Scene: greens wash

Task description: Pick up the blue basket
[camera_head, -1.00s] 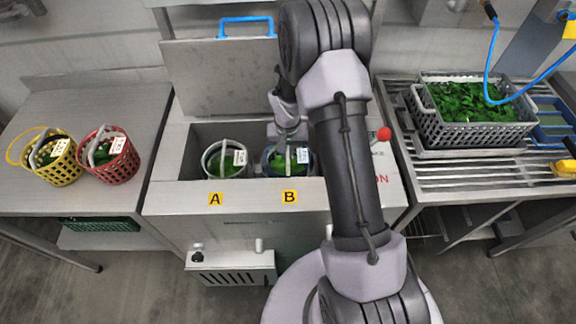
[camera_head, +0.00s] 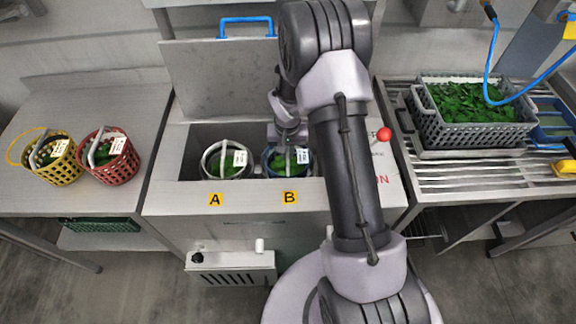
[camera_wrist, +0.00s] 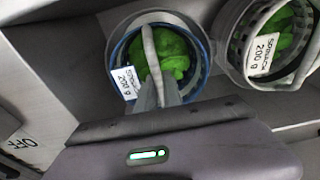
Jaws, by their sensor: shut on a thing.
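The blue basket (camera_head: 270,160) sits in the washer well behind label B, with green leaves inside and a white tag on its side. In the wrist view its blue rim (camera_wrist: 207,72) shows around the leaves, with the pale handle arching over the middle. My gripper (camera_head: 290,138) is above the basket and is shut on that handle; the fingertips (camera_wrist: 152,92) meet at it in the wrist view. The arm hides part of the basket in the head view. I cannot tell whether the basket is clear of the well's bottom.
A grey basket (camera_head: 207,168) with leaves stands close beside it behind label A. The well's steel front wall (camera_head: 240,196) and the raised lid (camera_head: 220,80) are near. Yellow (camera_head: 66,172) and red (camera_head: 124,170) baskets stand on the left table. A grey crate (camera_head: 470,137) stands at right.

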